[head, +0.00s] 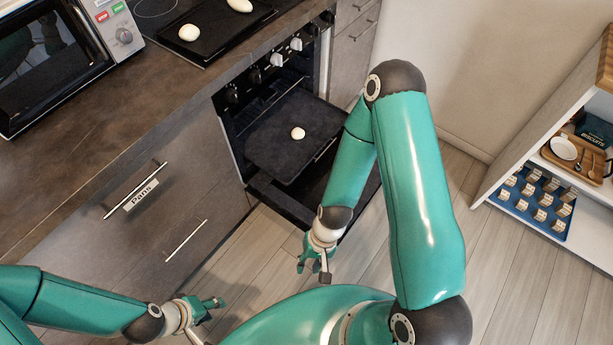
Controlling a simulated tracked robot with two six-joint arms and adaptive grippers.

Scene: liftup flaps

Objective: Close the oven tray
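The dark oven tray (278,158) extends out of the oven (229,125) in the head view, with one white bun-like piece (298,133) on it. The oven door appears folded down below the tray, with its edge (282,206) showing; my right arm hides part of it. My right gripper (313,274) is open and empty, in front of the oven and apart from the tray. My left gripper (211,321) is open and empty over the floor, in front of the drawers and well away from the tray.
A drawer labelled Pans (140,195) is left of the oven. A microwave (60,55) and a dark tray (210,36) with white pieces stand on the counter (115,120). A white shelf (505,176) is at right. The wooden floor (505,285) is clear.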

